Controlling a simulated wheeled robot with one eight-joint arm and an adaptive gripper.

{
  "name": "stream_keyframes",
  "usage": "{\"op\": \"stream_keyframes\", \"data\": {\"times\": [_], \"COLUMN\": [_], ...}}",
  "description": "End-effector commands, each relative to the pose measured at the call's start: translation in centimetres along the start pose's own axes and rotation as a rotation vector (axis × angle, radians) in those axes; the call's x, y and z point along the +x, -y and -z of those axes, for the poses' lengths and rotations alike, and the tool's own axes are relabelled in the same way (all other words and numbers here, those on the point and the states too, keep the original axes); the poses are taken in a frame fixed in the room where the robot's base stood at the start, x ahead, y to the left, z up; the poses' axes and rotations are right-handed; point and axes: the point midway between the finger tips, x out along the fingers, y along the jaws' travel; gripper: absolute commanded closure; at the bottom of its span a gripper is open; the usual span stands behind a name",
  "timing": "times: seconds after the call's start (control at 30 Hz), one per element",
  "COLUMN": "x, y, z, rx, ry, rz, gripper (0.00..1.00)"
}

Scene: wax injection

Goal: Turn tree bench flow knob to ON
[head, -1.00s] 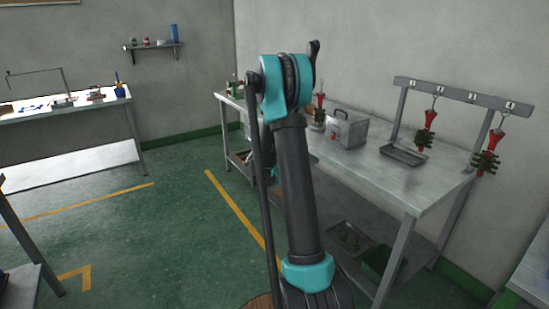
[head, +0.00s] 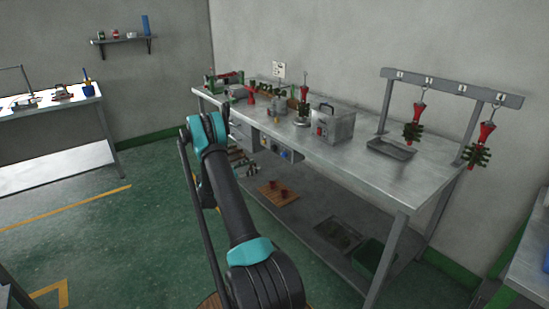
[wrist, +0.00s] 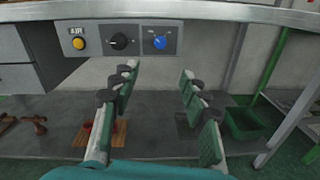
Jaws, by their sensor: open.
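A grey control panel (wrist: 120,41) hangs under the front edge of the tree bench (head: 290,113) and holds the knobs. In the wrist view it carries a yellow button (wrist: 79,43) under an AIR label, a black knob (wrist: 119,41) in the middle and a blue knob (wrist: 160,43) at the right. The small marks by the knobs are too blurred to read. The panel also shows in the head view (head: 276,148). My gripper (wrist: 158,72) is open and empty, its fingers below and in front of the panel, apart from the knobs.
Grey drawers (wrist: 18,55) sit left of the panel. The lower shelf (head: 300,205) holds a wooden board (head: 278,194) with red pieces and a green bin (head: 372,256). A grey box (head: 334,127) and a hanging rack (head: 450,88) stand on top. Green floor is open at left.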

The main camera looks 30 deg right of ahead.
Motion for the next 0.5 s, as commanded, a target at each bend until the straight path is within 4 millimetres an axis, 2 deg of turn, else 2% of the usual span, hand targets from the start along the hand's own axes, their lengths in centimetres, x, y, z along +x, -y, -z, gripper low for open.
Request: {"op": "stream_keyframes", "data": {"times": [0.5], "x": [9.9], "y": [0.1], "z": [0.0], "rx": [0.002], "ry": [-0.002], "rz": [0.003], "gripper": [0.55]}}
